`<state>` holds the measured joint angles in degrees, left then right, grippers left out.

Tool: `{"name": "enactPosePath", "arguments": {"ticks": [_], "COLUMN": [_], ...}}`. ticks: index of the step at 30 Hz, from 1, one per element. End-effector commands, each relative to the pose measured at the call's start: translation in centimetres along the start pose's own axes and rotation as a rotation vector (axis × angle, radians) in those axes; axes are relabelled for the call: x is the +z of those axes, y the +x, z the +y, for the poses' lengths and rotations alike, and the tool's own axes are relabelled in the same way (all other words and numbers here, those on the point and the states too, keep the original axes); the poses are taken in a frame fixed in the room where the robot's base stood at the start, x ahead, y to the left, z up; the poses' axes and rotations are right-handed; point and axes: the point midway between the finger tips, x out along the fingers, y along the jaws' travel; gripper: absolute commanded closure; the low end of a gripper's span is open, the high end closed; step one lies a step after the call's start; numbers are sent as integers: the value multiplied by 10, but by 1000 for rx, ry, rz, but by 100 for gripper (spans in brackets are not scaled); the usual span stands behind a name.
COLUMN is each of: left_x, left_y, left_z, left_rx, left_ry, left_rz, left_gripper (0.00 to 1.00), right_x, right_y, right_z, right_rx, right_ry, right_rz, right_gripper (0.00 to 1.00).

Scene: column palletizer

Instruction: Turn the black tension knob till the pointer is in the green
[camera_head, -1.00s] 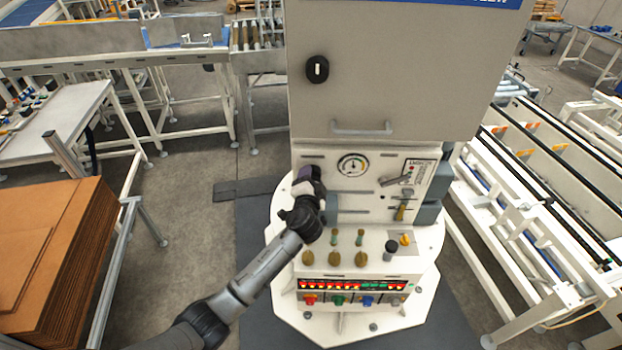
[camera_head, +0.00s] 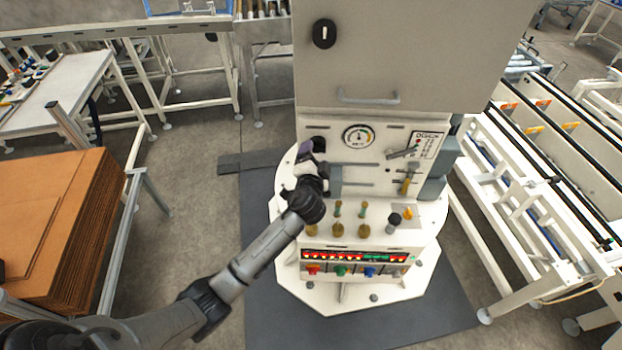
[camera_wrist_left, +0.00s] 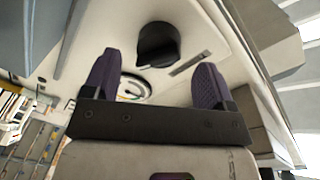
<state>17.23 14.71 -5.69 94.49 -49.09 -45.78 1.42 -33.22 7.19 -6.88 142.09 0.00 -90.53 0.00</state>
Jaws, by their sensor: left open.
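The black tension knob (camera_head: 319,143) sits on the upper left of the machine's pale panel, partly behind my gripper. It also shows in the left wrist view (camera_wrist_left: 158,45), beyond the fingertips. The round gauge (camera_head: 358,137) is to the right of the knob. Its pointer is too small to read against the coloured zones. In the left wrist view the gauge (camera_wrist_left: 136,90) is partly hidden behind my gripper. My left gripper (camera_head: 306,153) is open and empty, its purple fingers apart in the wrist view (camera_wrist_left: 156,70), just short of the knob. My right gripper is out of view.
Right of the gauge are a grey lever (camera_head: 404,152) and a yellow-handled valve (camera_head: 407,180). Below stand several brass-coloured knobs (camera_head: 338,228) and a black knob (camera_head: 394,219). A door handle (camera_head: 368,98) sticks out above. Cardboard (camera_head: 60,225) is stacked at left.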

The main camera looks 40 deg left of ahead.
Motion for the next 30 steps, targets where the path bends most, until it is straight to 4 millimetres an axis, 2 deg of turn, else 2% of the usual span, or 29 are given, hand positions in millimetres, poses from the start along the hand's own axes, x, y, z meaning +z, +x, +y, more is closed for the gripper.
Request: {"name": "enactPosePath", "arguments": {"ticks": [6, 15, 21, 30], "left_x": [1, 0, 0, 0], "left_y": [-46, -91, -103, -106], "left_z": [2, 1, 1, 0], "left_rx": [2, 1, 1, 0], "left_ry": [-2, -1, -1, 0], "left_rz": [1, 1, 0, 1], "left_gripper": [22, 22, 22, 22], "right_x": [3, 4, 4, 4], "right_y": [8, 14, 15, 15], "right_z": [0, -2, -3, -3], "right_rx": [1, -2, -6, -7], "right_ry": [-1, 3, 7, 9], "right_rz": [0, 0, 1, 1], "right_gripper": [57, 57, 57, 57]}}
